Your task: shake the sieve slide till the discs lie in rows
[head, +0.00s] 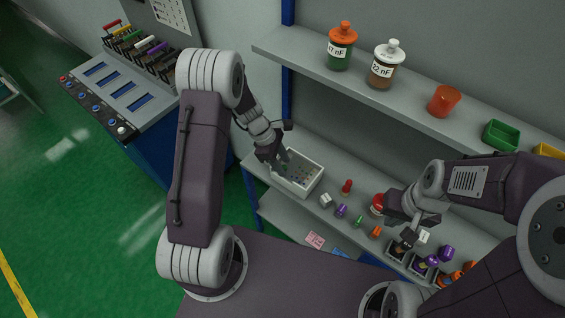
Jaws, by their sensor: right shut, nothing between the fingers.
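A white open box (314,186) stands on the lower shelf in the middle of the head view. Small coloured specks, perhaps the discs (299,179), lie inside it; they are too small to tell whether they form rows. I cannot make out a separate sieve slide. My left gripper (281,160) is at the box's back left side, its fingers over or at the rim. Whether it touches or grips anything is unclear. My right gripper (408,237) is shut and empty, above the right part of the lower shelf near some dark holders.
Small coloured pieces, a red pawn-like piece (347,187) and a red-lidded jar (377,204) stand right of the box. Dark labelled holders (397,251) line the front right. The upper shelf (300,57) bears two jars and bins. A console (130,95) stands left.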

